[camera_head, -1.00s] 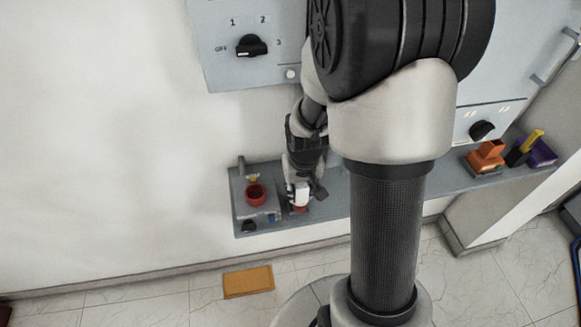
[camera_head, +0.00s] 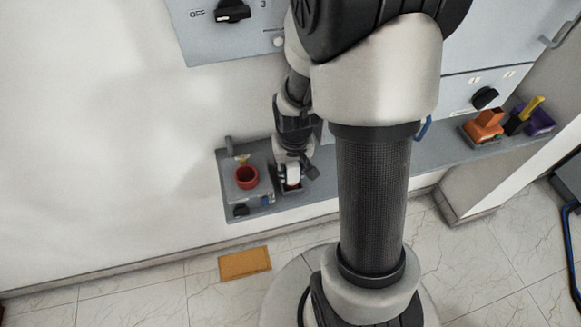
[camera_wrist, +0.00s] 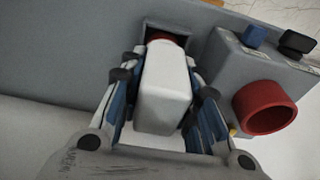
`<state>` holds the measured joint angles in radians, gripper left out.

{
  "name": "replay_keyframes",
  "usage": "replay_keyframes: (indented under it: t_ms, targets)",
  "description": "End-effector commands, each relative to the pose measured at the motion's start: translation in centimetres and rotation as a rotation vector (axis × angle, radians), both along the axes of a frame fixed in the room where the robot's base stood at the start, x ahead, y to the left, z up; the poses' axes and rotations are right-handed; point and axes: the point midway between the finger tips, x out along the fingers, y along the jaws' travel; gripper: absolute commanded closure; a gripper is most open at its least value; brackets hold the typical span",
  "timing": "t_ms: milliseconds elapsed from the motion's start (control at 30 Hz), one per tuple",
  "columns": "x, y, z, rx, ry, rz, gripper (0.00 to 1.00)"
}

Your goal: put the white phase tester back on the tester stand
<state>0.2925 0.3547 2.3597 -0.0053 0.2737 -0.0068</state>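The white phase tester (camera_wrist: 165,88) stands between the fingers of my gripper (camera_wrist: 163,75) in the wrist view. Its white body points toward the palm. Its red end (camera_wrist: 160,38) is at the square opening of a grey holder (camera_wrist: 180,30), partly inside it; how deep it sits is hidden. My gripper's fingers flank the tester closely on both sides and appear shut on it. In the head view, my gripper (camera_head: 293,163) points down at the shelf, with the white tester (camera_head: 292,174) between its fingers, beside the grey box at the left end.
A grey box with a red ring (camera_wrist: 267,107) stands right beside the holder; the ring also shows in the head view (camera_head: 247,177). The grey shelf (camera_head: 380,170) runs right to an orange holder (camera_head: 484,128) and a yellow-handled tool (camera_head: 530,108). Cabinet panels stand behind.

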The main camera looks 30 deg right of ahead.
Motion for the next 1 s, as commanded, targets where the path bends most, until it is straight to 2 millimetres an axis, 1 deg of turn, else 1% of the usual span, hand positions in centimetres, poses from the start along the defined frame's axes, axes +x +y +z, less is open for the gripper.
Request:
replay_keyframes:
  t_ms: [33,267,567,667,767,1000]
  targets:
    - [0.0,0.0,-0.1,0.000,0.001,0.000,0.66]
    - [0.0,0.0,0.0,0.000,0.001,0.000,0.50]
    - [0.0,0.0,0.0,0.000,0.001,0.000,0.50]
    - [0.0,0.0,0.6,0.000,0.000,0.000,0.50]
    - [-0.2,0.1,2.0,-0.001,-0.002,0.000,0.50]
    - [-0.9,0.3,7.4,-0.001,-0.004,0.000,0.50]
